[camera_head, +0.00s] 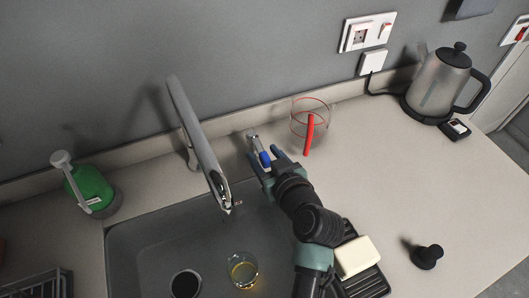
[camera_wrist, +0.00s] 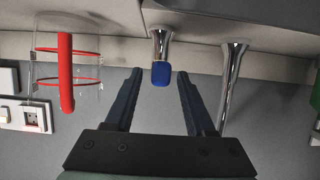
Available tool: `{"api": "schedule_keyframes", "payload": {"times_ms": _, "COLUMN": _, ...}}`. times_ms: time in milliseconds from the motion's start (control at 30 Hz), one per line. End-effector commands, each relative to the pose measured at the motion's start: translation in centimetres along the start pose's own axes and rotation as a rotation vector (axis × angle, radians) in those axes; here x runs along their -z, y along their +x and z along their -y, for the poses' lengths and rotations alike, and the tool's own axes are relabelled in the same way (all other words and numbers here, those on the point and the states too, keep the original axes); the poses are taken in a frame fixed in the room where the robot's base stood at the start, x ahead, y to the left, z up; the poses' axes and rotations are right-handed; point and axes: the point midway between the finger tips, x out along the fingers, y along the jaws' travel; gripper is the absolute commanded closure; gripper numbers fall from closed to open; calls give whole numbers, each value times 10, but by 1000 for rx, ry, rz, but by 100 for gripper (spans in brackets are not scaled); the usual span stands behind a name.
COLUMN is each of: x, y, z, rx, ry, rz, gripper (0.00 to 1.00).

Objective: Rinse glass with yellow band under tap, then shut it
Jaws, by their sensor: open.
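The glass with the yellow band (camera_head: 242,270) stands in the sink, right of the round drain, with yellow showing near its bottom. The tap's long grey spout (camera_head: 200,145) reaches over the sink; I cannot make out a water stream below it. A separate chrome lever with a blue end (camera_head: 258,146) stands right of the spout's base. My gripper (camera_head: 264,154) is open at this lever. In the wrist view my gripper (camera_wrist: 159,73) has its two fingers apart, with the blue end (camera_wrist: 160,74) between their tips; I cannot tell whether they touch it.
A clear jug with red bands and a red handle (camera_head: 309,134) stands close right of my gripper. A kettle (camera_head: 440,82) is at the back right. A green soap bottle (camera_head: 91,190) stands left of the sink. A pale sponge (camera_head: 356,256) lies on a black rack beside my arm.

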Motion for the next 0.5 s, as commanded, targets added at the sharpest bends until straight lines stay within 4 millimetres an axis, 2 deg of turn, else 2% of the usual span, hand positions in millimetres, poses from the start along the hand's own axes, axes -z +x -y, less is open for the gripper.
{"api": "schedule_keyframes", "payload": {"times_ms": 333, "x": 0, "y": 4, "z": 0, "rx": 0, "ry": 0, "rz": 0, "gripper": 45}}
{"api": "schedule_keyframes", "payload": {"times_ms": 367, "x": 0, "y": 4, "z": 0, "rx": 0, "ry": 0, "rz": 0, "gripper": 49}}
{"api": "schedule_keyframes", "payload": {"times_ms": 500, "x": 0, "y": 4, "z": 0, "rx": 0, "ry": 0, "rz": 0, "gripper": 74}}
